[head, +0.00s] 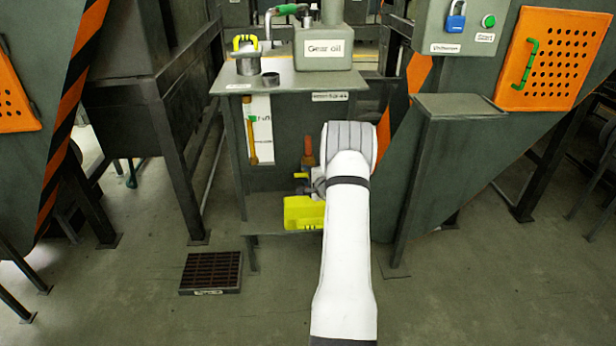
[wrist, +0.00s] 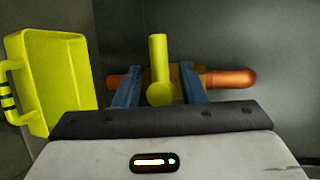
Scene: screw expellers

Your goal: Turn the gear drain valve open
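The gear drain valve shows in the wrist view as a yellow lever (wrist: 158,60) with a round knob end, in front of a copper-orange pipe (wrist: 232,79). My gripper (wrist: 160,82) is open, with one blue-grey finger on each side of the lever and visible gaps between.
A yellow container (head: 302,213) stands on the stand's low shelf below the valve; it is close on the left in the wrist view (wrist: 55,85). The gear oil tank (head: 323,47) sits on top. A floor grate (head: 211,272) lies front left.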

